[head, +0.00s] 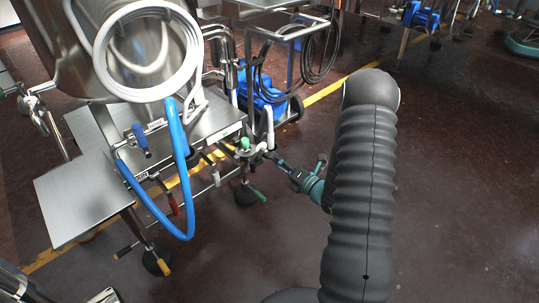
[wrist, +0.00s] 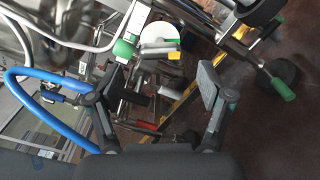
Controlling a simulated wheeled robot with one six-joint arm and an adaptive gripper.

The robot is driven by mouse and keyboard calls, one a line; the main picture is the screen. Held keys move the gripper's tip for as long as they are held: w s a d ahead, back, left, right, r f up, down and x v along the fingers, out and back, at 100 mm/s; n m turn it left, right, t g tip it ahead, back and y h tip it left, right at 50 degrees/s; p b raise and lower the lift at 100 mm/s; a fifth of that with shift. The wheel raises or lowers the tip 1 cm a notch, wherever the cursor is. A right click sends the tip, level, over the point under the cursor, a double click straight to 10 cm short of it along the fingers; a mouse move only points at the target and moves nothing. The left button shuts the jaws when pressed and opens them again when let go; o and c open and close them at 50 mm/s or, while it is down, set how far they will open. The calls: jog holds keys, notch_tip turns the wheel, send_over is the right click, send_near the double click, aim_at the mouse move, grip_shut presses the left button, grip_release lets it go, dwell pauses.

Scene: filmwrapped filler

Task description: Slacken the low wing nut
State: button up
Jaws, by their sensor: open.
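I cannot make out the low wing nut for certain in either view. My gripper (head: 284,165) is open and empty, just right of the filler's near corner with its green-topped fitting (head: 244,144). In the wrist view my gripper (wrist: 157,84) has its two fingers wide apart. Between and beyond them are metal rods and dark fittings (wrist: 138,97), too small and cluttered to tell apart. A green cap (wrist: 123,50) shows near the left fingertip, and a red handle (wrist: 145,126) lies low between the fingers.
The steel filler carries a side plate (head: 80,197) and a looping blue hose (head: 180,165). A green handle (head: 258,195) and a yellow-tipped handle (head: 164,266) stick out low. A trolley with blue parts (head: 262,98) stands behind.

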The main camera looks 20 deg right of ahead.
aim_at(269, 155)
jog(key=shift+x, duration=2.55)
jog(key=c, duration=1.2)
